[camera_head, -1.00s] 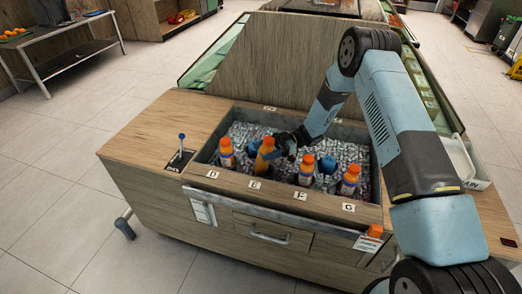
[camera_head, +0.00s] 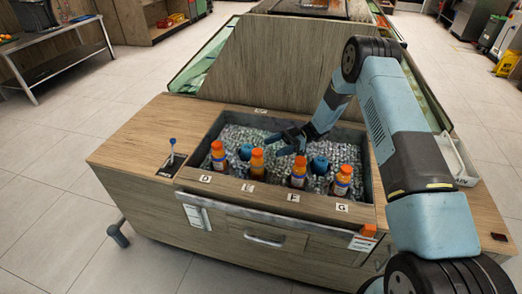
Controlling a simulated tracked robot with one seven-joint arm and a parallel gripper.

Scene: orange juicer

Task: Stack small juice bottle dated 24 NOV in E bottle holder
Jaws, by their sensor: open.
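An orange juice bottle (camera_head: 257,162) stands roughly upright in the ice behind the E label (camera_head: 248,188); its date is too small to read. My gripper (camera_head: 275,145) is open and empty, just right of and behind this bottle's cap, apparently apart from it. Other orange bottles stand behind the D label (camera_head: 218,156), the F label (camera_head: 298,172) and the G label (camera_head: 342,181). The lower parts of the bottles and the holder at E are hidden by the ice and the front wall.
The ice bin (camera_head: 215,128) is set in a wooden counter (camera_head: 140,140). Blue round pieces stand between D and E (camera_head: 245,152) and between F and G (camera_head: 319,165). A lever (camera_head: 172,148) rises at left. An orange object (camera_head: 369,230) sits at the front right edge.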

